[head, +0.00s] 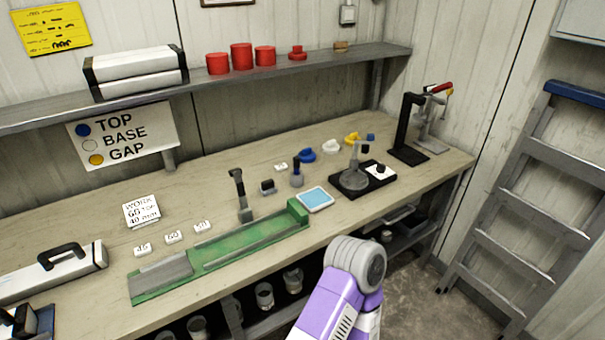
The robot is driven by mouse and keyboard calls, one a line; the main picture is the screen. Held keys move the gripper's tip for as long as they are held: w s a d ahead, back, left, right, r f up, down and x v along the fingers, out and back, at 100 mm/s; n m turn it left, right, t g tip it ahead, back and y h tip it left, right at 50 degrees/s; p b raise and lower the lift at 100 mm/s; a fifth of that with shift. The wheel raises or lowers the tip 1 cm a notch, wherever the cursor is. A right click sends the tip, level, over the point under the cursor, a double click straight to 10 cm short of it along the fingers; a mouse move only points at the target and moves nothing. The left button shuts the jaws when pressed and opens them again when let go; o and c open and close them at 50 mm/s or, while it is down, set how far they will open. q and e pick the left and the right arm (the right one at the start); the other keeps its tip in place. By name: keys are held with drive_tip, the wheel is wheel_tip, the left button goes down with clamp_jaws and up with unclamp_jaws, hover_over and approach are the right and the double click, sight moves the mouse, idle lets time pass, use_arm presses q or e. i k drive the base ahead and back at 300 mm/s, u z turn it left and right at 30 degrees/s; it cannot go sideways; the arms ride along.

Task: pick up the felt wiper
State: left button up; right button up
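I cannot tell for certain which thing is the felt wiper. A small dark grey block (268,187) on the bench, just right of the upright black-handled tool (240,195), may be it. It lies flat and stands apart from the things around it. Nothing holds it. A purple and grey link of my arm (340,295) rises from the bottom of the head view, in front of the bench edge. No fingertips of either gripper show.
A green tray (150,294) lies along the bench's front, with a blue-topped pad (316,199) at its right end. A black stand (408,155) is at the far right. A shelf (215,78) overhangs the back. Bare wood (90,200) shows at left.

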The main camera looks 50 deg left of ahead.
sight(267, 188)
drive_tip(key=i, duration=1.55)
drive_tip(key=u, duration=3.4)
